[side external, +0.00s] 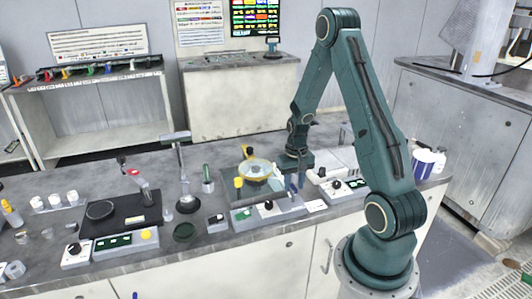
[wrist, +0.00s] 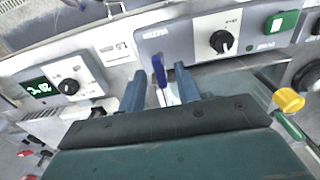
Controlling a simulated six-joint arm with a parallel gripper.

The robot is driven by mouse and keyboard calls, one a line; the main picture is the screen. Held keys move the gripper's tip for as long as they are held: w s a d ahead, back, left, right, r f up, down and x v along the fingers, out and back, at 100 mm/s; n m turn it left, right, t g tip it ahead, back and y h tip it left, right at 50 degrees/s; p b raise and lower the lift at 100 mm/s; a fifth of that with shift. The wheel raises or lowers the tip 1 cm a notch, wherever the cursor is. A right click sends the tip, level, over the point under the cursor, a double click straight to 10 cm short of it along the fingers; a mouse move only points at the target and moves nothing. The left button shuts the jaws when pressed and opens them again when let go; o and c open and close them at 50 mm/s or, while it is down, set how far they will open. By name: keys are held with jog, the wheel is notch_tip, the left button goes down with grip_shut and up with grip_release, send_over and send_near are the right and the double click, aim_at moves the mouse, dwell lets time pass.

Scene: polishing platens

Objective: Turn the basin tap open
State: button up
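My gripper (wrist: 160,82) points down at the bench with its two blue-grey fingers apart. In the wrist view a small dark-blue lever (wrist: 158,69), which looks like the basin tap's handle, shows between the fingers, nearer the left one. A visible gap separates it from the right finger; contact on the left is hard to tell. Below the lever a pale part shows, partly hidden by my gripper. In the side view my gripper (side external: 293,182) is low beside a round yellowish platen (side external: 256,169), and the tap is hard to make out there.
A control box with a black knob (wrist: 222,41) and green button (wrist: 281,22) stands close beyond the fingers. Another box with a display (wrist: 39,87) is at left. A yellow knob (wrist: 288,100) is at right. Bottles and a black polisher (side external: 115,215) stand farther left on the bench.

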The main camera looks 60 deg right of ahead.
grip_shut()
jog(key=shift+n, duration=0.4)
jog(key=n, duration=0.7)
jog(key=shift+n, duration=0.4)
jog(key=n, duration=0.4)
jog(key=shift+n, duration=2.2)
